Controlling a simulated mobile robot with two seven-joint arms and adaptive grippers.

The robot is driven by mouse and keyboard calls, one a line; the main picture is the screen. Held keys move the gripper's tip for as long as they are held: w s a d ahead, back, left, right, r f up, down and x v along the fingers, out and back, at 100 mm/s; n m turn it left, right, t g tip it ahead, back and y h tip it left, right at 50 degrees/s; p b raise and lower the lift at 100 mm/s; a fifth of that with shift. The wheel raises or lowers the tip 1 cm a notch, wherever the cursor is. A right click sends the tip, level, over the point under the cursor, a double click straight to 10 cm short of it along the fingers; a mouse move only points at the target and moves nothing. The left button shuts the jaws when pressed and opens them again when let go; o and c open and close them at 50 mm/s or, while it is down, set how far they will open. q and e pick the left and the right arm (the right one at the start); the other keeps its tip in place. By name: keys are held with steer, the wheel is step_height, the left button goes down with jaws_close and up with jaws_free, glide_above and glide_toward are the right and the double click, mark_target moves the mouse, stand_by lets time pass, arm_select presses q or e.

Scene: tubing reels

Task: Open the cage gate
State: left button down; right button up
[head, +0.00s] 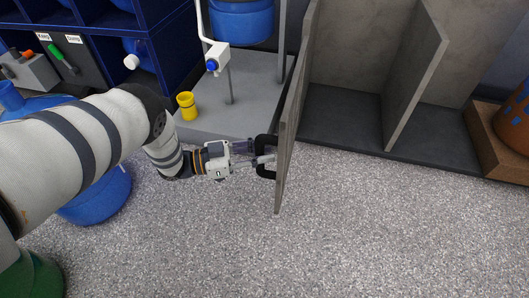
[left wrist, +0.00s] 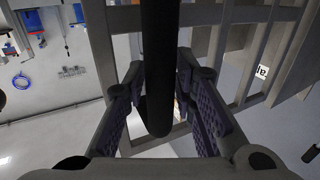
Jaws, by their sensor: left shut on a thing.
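The cage gate (head: 291,115) is a tall grey panel, seen nearly edge-on in the head view. It stands out from the front of a grey walled cage (head: 345,120), whose front beside it is uncovered. A black bar handle (head: 262,142) sits on the gate's left face. My left gripper (head: 259,156) reaches it from the left and is shut on this handle. In the left wrist view the dark handle bar (left wrist: 159,60) runs between the two ridged finger pads of my left gripper (left wrist: 162,105). My right gripper is not in view.
A yellow cup (head: 187,106) and a blue container (head: 241,22) with a white-piped tap are left of the gate. A brown planter-like box (head: 497,140) stands at the far right. Speckled floor (head: 390,235) in front of the gate is clear.

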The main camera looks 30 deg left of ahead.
arm_select(q)
steer(key=shift+s+f, duration=0.25)
steer(key=shift+s, duration=0.1)
steer(key=c, duration=1.5)
jaws_free()
steer(key=shift+o, duration=0.3)
steer(key=shift+r, duration=0.1)
steer(key=v, duration=1.2)
